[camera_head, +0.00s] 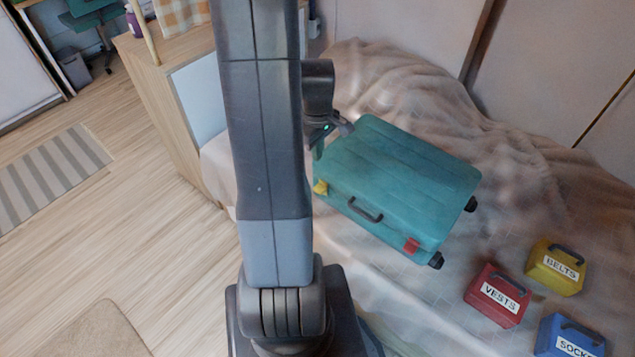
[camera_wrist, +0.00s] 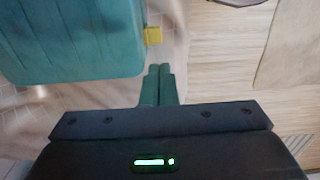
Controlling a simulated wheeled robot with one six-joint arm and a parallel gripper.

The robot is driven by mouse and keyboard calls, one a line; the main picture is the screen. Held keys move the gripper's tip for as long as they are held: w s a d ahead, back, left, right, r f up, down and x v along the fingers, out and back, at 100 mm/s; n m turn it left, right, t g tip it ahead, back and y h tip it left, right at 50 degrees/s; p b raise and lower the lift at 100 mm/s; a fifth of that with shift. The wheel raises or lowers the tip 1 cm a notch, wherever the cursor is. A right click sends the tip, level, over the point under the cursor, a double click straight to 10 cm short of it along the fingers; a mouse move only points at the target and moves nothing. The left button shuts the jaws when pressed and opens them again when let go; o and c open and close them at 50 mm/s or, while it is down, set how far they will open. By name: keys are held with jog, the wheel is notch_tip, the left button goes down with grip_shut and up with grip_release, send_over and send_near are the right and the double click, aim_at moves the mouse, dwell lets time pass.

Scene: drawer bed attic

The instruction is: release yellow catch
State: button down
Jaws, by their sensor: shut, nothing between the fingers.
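A teal suitcase (camera_head: 400,185) lies flat on the bed, with a dark handle (camera_head: 365,210) on its front side. The yellow catch (camera_head: 320,187) is at the left end of that front side; a red catch (camera_head: 411,245) is at the right end. In the wrist view the yellow catch (camera_wrist: 153,36) sticks out from the edge of the suitcase (camera_wrist: 75,40). My gripper's fingers (camera_wrist: 158,82) are together with nothing between them, apart from the catch in the picture. In the head view my arm hides part of the gripper (camera_head: 318,150) near the suitcase's left corner.
A red VESTS box (camera_head: 497,297), a yellow BELTS box (camera_head: 555,268) and a blue SOCKS box (camera_head: 570,338) sit on the bed (camera_head: 530,200) right of the suitcase. A wooden cabinet (camera_head: 160,110) stands left of the bed. The wooden floor (camera_head: 110,240) is open at left.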

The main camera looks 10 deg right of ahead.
aim_at(317, 190)
notch_tip(317, 190, down, 13)
jog(key=shift+f, duration=0.2)
dwell(0.3)
jog(key=shift+a+f+b, duration=0.1)
jog(key=shift+f+b, duration=0.15)
jog(key=shift+b, duration=1)
